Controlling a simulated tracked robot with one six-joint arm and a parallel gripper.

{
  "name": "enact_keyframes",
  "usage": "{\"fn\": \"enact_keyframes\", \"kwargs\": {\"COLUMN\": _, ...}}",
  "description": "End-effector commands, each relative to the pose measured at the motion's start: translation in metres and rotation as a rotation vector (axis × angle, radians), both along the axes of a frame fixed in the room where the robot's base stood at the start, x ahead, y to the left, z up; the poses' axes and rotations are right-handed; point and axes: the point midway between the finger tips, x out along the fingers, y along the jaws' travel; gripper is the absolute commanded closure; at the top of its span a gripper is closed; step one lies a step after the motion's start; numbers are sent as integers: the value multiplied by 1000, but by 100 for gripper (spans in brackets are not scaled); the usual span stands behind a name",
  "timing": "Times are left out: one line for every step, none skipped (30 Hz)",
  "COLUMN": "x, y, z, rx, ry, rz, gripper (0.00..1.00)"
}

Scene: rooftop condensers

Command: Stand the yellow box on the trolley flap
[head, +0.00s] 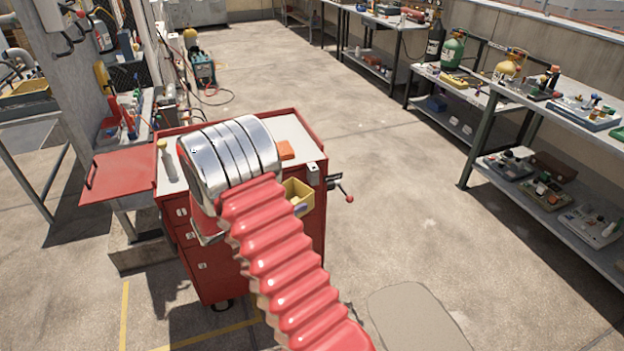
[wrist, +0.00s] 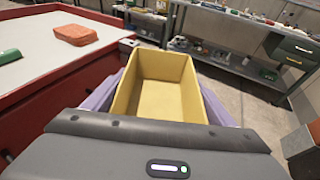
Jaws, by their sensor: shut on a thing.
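The yellow box (head: 298,196) is open-topped and empty, and shows just past my arm at the trolley's right side. In the wrist view the yellow box (wrist: 155,92) sits upright between the purple fingers of my gripper (wrist: 158,98), which is shut on it. My arm hides most of the gripper in the head view. The red trolley (head: 315,235) stands in the middle. Its red flap (head: 118,174), with a dark handle at the outer end, sticks out level from the left side and is bare. The box is on the opposite side from the flap.
An orange block (head: 285,150) and a yellow-topped item (head: 163,148) are on the trolley top. The wrist view shows a green item (wrist: 9,56) there too. A dark-handled vice or crank (head: 342,188) juts out right. Loaded benches (head: 560,105) line the right; open floor lies between.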

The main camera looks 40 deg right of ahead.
Motion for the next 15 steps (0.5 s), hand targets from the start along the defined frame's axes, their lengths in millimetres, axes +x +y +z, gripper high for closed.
{"fn": "enact_keyframes", "kwargs": {"x": -1, "y": 21, "z": -6, "rx": 0, "ry": 5, "rz": 42, "gripper": 46}}
{"fn": "enact_keyframes", "kwargs": {"x": -1, "y": 32, "z": -9, "rx": 2, "ry": 4, "rz": 65, "gripper": 46}}
{"fn": "enact_keyframes", "kwargs": {"x": -2, "y": 46, "z": -13, "rx": 2, "ry": 5, "rz": 96, "gripper": 46}}
{"fn": "enact_keyframes", "kwargs": {"x": -3, "y": 57, "z": -16, "rx": 3, "ry": 5, "rz": 118, "gripper": 46}}
{"fn": "enact_keyframes", "kwargs": {"x": -4, "y": 68, "z": -19, "rx": 3, "ry": 5, "rz": 141, "gripper": 46}}
{"fn": "enact_keyframes", "kwargs": {"x": -6, "y": 82, "z": -22, "rx": 3, "ry": 6, "rz": 171, "gripper": 46}}
{"fn": "enact_keyframes", "kwargs": {"x": -7, "y": 92, "z": -24, "rx": 5, "ry": 5, "rz": 193, "gripper": 46}}
{"fn": "enact_keyframes", "kwargs": {"x": -8, "y": 102, "z": -27, "rx": 5, "ry": 6, "rz": 216, "gripper": 46}}
{"fn": "enact_keyframes", "kwargs": {"x": -10, "y": 116, "z": -30, "rx": 7, "ry": 5, "rz": 245, "gripper": 46}}
{"fn": "enact_keyframes", "kwargs": {"x": -12, "y": 125, "z": -32, "rx": 8, "ry": 6, "rz": 267, "gripper": 46}}
{"fn": "enact_keyframes", "kwargs": {"x": -13, "y": 136, "z": -33, "rx": 8, "ry": 5, "rz": 290, "gripper": 46}}
{"fn": "enact_keyframes", "kwargs": {"x": -15, "y": 149, "z": -36, "rx": 9, "ry": 6, "rz": 319, "gripper": 46}}
{"fn": "enact_keyframes", "kwargs": {"x": -17, "y": 158, "z": -37, "rx": 11, "ry": 6, "rz": 340, "gripper": 46}}
{"fn": "enact_keyframes", "kwargs": {"x": -19, "y": 168, "z": -39, "rx": 12, "ry": 5, "rz": 363, "gripper": 46}}
{"fn": "enact_keyframes", "kwargs": {"x": -21, "y": 181, "z": -41, "rx": 11, "ry": 7, "rz": 392, "gripper": 46}}
